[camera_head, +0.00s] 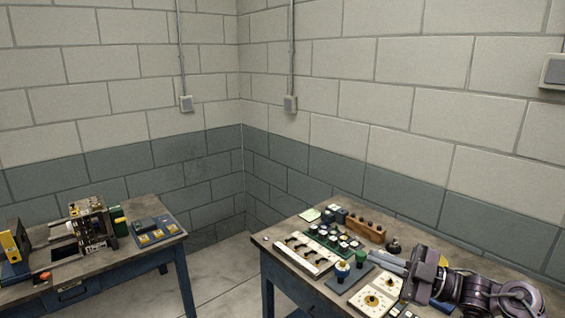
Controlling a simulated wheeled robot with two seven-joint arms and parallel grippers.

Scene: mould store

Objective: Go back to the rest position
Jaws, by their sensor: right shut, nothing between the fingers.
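My right gripper (385,262) is in the head view at the lower right, above the right table (283,262). Its arm comes in from the right edge. The fingers are shut with nothing held. They point left, close to a green-topped piece and a blue piece with a yellow-and-white top on the table. My left gripper is not in view.
The right table holds a white slotted rack (297,254), a green tray with several round pieces, a wooden block (364,228) and a cream plate (369,302). A left table (120,255) carries a machine (88,222) and a blue panel (157,236). Bare floor (222,275) lies between the tables.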

